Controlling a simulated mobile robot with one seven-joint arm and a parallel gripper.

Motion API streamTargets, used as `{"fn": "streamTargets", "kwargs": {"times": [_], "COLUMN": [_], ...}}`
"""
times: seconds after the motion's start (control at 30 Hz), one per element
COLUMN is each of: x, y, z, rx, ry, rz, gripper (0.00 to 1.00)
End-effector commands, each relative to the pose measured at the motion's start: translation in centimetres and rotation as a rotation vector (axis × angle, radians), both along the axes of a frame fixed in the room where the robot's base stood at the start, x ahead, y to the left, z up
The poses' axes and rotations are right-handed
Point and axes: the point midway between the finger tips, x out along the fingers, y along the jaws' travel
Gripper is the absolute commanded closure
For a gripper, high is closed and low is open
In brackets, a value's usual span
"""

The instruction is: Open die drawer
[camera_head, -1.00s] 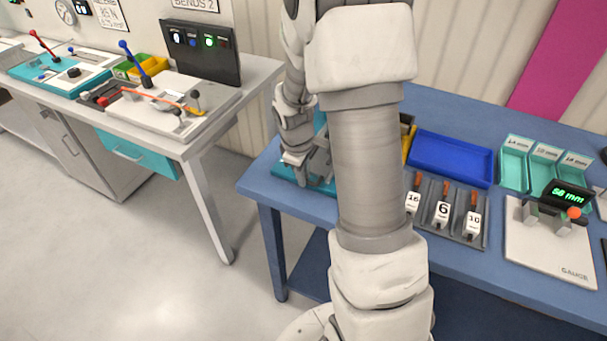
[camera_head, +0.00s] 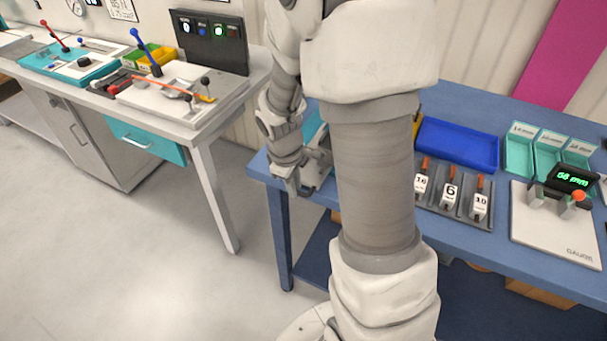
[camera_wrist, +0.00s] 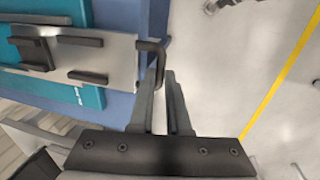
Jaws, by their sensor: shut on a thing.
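The die drawer is most likely the grey sliding plate (camera_wrist: 105,55) with dark blocks on it, which lies on a teal base (camera_wrist: 85,98) in the wrist view. A dark bent handle (camera_wrist: 153,46) stands at the plate's end. My gripper (camera_wrist: 166,78) is shut on this handle, whose lower end runs between the two fingers. In the head view my gripper (camera_head: 293,189) is at the front left edge of the blue table. My arm hides most of the teal base and the plate there.
The blue table (camera_head: 520,108) also carries a blue tray (camera_head: 458,143), numbered blocks (camera_head: 450,196) in a grey rack and a gauge (camera_head: 555,225). A white bench (camera_head: 190,130) with a closed teal drawer (camera_head: 145,141) stands left. Open floor lies between them.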

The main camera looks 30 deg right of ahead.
Motion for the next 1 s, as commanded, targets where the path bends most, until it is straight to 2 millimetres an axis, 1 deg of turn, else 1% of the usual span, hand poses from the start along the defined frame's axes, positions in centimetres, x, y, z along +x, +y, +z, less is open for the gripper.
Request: {"fn": "streamTargets", "kwargs": {"times": [0.03, 0.17, 0.5, 0.53, 0.67, 0.7, 1.0], "x": [-0.4, -1.3, -1.4, -1.4, -1.4, -1.4, -1.5], "y": [0.8, 1.8, 1.9, 1.9, 1.9, 1.9, 1.9], "z": [-0.1, 0.0, 0.1, 0.1, 0.1, 0.1, 0.3], "rx": [0.000, 0.000, 0.000, 0.000, 0.000, 0.000, 0.000], "ry": [-0.005, -0.005, -0.005, -0.005, -0.004, -0.004, -0.004], "rz": [0.006, 0.003, -0.001, -0.001, -0.001, -0.001, 0.000], "gripper": [1.00, 1.00, 1.00, 0.80, 0.57, 0.55, 0.55]}}
